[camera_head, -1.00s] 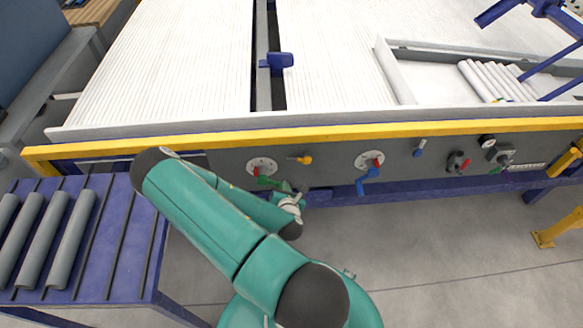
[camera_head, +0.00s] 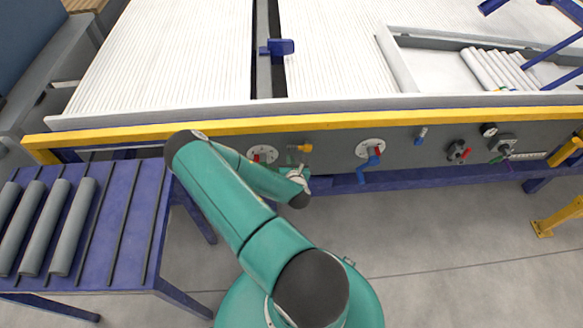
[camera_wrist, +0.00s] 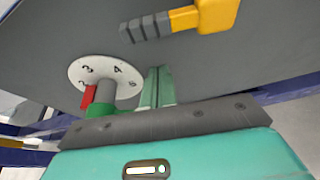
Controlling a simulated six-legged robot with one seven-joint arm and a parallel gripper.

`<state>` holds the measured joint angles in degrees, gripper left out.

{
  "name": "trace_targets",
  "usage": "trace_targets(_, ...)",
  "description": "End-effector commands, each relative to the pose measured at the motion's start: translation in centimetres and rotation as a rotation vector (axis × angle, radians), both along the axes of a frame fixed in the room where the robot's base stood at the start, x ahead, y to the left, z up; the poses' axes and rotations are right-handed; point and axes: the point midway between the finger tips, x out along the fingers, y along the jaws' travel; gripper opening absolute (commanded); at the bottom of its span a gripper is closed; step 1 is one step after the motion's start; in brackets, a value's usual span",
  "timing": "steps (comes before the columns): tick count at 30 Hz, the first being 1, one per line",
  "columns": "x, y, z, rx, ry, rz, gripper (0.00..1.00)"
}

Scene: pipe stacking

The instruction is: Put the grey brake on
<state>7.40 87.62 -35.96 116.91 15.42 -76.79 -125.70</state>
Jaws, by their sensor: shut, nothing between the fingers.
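A lever with a yellow body and a dark grey ribbed grip (camera_wrist: 147,27) sticks out from the grey panel at the top of the wrist view. In the head view its yellow part (camera_head: 304,148) shows just right of the left dial. My gripper's green fingers (camera_wrist: 157,88) are shut and empty, a little below the grey grip and apart from it in the wrist picture. In the head view my gripper (camera_head: 294,157) is just below the lever. I cannot tell the depth gap between fingertips and grip.
A numbered white dial with a red pointer (camera_wrist: 88,98) sits close left of my fingers, with a grey post in front. A roller table (camera_head: 125,220) stands left.

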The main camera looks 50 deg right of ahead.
Motion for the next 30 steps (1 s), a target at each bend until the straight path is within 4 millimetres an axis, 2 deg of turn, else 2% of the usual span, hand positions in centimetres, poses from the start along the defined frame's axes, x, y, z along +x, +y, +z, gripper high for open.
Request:
trace_targets(3,-0.3,-0.2,1.8,-0.002,-0.003,-0.003,0.00)
trace_targets(9,-0.5,-0.3,3.4,-0.002,-0.002,-0.001,0.00)
trace_targets(23,-0.5,-0.3,3.6,0.001,-0.002,-0.001,0.00)
trace_targets(30,0.1,-0.3,3.7,0.020,-0.024,0.000,0.00)
